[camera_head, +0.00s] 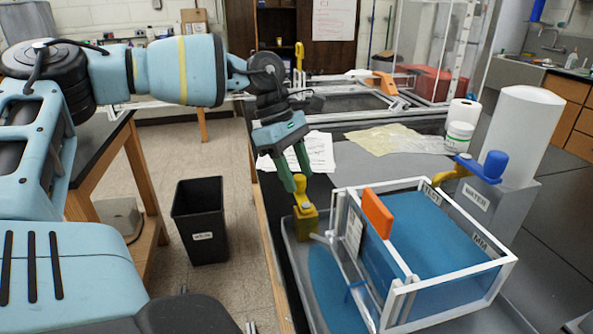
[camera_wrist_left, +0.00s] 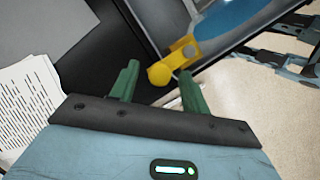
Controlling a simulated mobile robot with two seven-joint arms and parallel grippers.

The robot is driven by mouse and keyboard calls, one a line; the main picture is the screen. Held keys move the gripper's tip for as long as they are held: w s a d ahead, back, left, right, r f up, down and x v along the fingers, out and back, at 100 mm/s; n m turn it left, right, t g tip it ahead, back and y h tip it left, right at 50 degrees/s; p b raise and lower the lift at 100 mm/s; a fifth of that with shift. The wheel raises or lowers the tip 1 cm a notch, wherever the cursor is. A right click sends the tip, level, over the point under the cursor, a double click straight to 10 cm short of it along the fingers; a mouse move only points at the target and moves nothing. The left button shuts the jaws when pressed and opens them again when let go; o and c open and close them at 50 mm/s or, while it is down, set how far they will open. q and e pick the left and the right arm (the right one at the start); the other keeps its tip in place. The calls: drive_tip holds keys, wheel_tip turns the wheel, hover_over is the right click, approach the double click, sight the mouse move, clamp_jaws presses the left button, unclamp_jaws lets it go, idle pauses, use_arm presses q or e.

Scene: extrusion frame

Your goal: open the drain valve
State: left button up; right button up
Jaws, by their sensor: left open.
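The yellow drain valve (camera_head: 306,220) sits at the near left end of the clear tank (camera_head: 405,280) with a white frame. Its yellow handle (camera_head: 301,193) stands up from the valve body. My left gripper (camera_head: 298,179) is open just above the handle, its green fingers pointing down. In the left wrist view, the rounded handle end (camera_wrist_left: 160,74) shows between and beyond the open green fingers (camera_wrist_left: 159,74), and the valve body (camera_wrist_left: 184,52) lies behind it. I cannot tell whether the fingers touch the handle. My right gripper is not in view.
Blue water fills the tank, with an orange gate (camera_head: 377,213) across it. A white container (camera_head: 520,130) with a blue knob (camera_head: 495,165) and yellow spout stands behind right. Papers (camera_head: 312,152) lie left of it on the black bench. A black bin (camera_head: 200,215) stands on the floor.

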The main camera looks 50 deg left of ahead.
use_arm(q)
drive_tip(key=c, duration=1)
drive_tip(key=shift+s, duration=0.1)
drive_tip(key=s+n, duration=0.1)
drive_tip(key=n, duration=0.1)
drive_tip(key=s+n+t, duration=0.1)
drive_tip(key=n, duration=0.1)
drive_tip(key=shift+a+t+y, duration=0.1)
drive_tip(key=shift+t+y, duration=0.2)
drive_tip(key=shift+s+d+f+n+t+y+b, duration=0.1)
drive_tip(key=shift+s+d+n+t+y+b, duration=0.4)
drive_tip(key=shift+n+b, duration=0.95)
drive_tip(key=shift+s+d+r+n+g+y+b, duration=0.15)
drive_tip(key=shift+s+n+y+b, duration=0.7)
drive_tip(key=shift+n, duration=1.25)
drive_tip(key=shift+s+d+f+n+t+y+b, duration=0.15)
drive_tip(key=shift+s+d+n+t+y+b, duration=0.25)
drive_tip(key=shift+s+n+b, duration=0.95)
drive_tip(key=shift+w+a+n+p, duration=0.1)
drive_tip(key=shift+w+n+p, duration=0.3)
drive_tip(key=shift+w, duration=0.1)
